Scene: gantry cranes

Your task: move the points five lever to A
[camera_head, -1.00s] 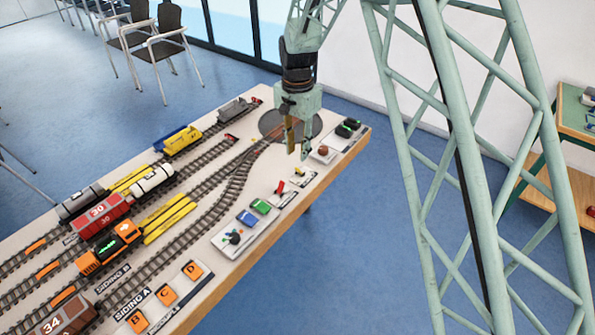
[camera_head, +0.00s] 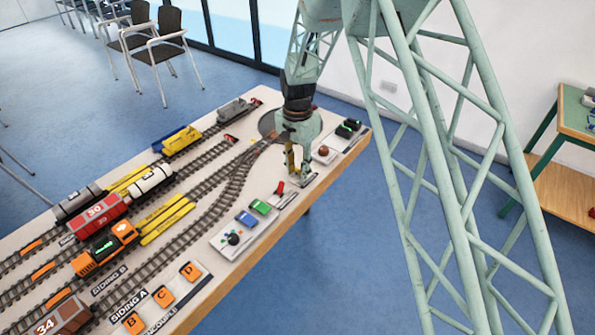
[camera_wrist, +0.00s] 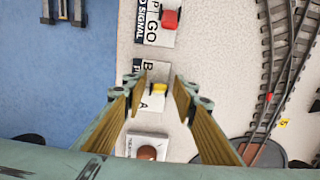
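The points five lever is a small yellow lever (camera_wrist: 159,88) on a white plate (camera_wrist: 145,101) marked B and A. In the wrist view it shows between my fingers, toward the A side of the plate's middle. My gripper (camera_wrist: 160,84) is open, with one finger on each side of the lever in this view. In the head view my gripper (camera_head: 298,171) hangs low over the plate near the table's right edge and mostly hides the lever. I cannot tell whether a finger touches the lever.
A red signal lever (camera_wrist: 171,18) stands on one side, and a brown round knob (camera_wrist: 147,153) on the other. Tracks (camera_wrist: 286,75) run alongside.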

